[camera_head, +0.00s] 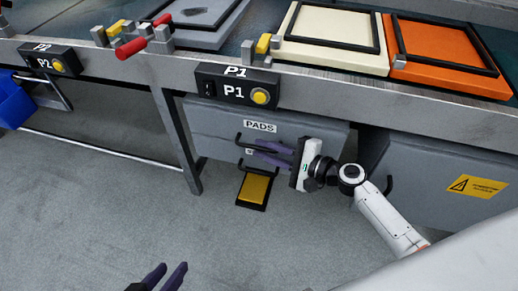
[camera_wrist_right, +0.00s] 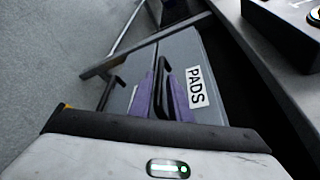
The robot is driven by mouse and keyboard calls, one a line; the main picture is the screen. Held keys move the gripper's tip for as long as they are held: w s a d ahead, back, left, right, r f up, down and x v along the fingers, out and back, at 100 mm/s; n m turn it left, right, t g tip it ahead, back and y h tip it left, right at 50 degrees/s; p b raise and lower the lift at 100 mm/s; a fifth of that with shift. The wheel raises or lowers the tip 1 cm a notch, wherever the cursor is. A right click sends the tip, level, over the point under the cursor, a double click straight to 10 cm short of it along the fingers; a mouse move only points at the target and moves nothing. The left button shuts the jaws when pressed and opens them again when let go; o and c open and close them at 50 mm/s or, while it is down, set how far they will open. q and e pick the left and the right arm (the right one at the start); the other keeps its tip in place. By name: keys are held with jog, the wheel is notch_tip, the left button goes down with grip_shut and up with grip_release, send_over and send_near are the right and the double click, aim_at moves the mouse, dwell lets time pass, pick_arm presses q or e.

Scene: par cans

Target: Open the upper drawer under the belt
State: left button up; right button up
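The upper drawer (camera_head: 222,120) is a grey front under the belt at P1, with a white PADS label (camera_head: 260,126). The label also shows in the right wrist view (camera_wrist_right: 195,86). A dark bar handle (camera_wrist_right: 162,84) stands out from the drawer. My right gripper (camera_head: 262,151) is at this handle. In the right wrist view its two purple fingers (camera_wrist_right: 158,98) lie on either side of the handle, apart from each other. Whether they touch the bar is unclear. The lower drawer's label is mostly hidden by the fingers. My left gripper (camera_head: 165,277) is open and empty at the bottom edge.
A yellow pedal (camera_head: 255,188) lies on the floor below the drawers. A table leg (camera_head: 176,140) stands left of them. The P1 button box (camera_head: 236,88) hangs above. A grey cabinet (camera_head: 430,185) is to the right. Floor at the left front is clear.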

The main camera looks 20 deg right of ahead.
jog(key=shift+x, duration=1.05)
jog(key=shift+c, duration=0.3)
grip_shut()
jog(key=shift+s, duration=0.1)
